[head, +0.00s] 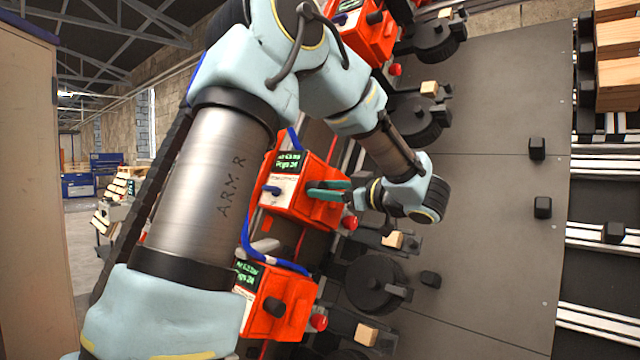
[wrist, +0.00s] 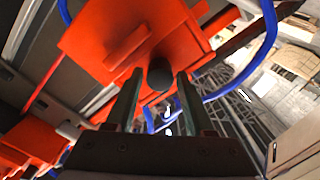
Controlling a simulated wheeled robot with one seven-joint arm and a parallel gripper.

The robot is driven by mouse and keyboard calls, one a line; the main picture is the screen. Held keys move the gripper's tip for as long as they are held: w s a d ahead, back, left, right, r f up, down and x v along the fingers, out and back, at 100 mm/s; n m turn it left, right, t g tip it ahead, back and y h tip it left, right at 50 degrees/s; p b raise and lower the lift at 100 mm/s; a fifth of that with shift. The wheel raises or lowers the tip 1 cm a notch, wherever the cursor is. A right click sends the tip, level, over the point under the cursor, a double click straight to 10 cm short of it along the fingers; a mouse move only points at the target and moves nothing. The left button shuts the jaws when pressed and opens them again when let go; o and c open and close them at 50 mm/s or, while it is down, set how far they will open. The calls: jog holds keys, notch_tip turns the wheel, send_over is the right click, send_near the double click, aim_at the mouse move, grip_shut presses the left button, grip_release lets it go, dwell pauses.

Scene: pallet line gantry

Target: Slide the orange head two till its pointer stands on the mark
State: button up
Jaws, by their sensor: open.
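Several orange heads with small dark displays sit along a slanted rail in the head view. The middle orange head (head: 325,208) is the one at my gripper (head: 328,190); I cannot read its number for certain. In the wrist view this orange head (wrist: 125,30) fills the upper middle. A dark round knob (wrist: 160,74) stands out from it. My gripper (wrist: 160,88) is open, its two greenish fingers on either side of the knob, with gaps still showing. I cannot make out the pointer or the mark.
Another orange head (head: 368,38) is above and one (head: 290,318) below. Red buttons, dark round rollers (head: 375,284) and wooden blocks (head: 393,240) line the grey panel (head: 490,200). A blue hose (wrist: 268,50) loops beside the head in the wrist view.

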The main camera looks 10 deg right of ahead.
jog(key=shift+x, duration=1.05)
grip_shut()
dwell(0.7)
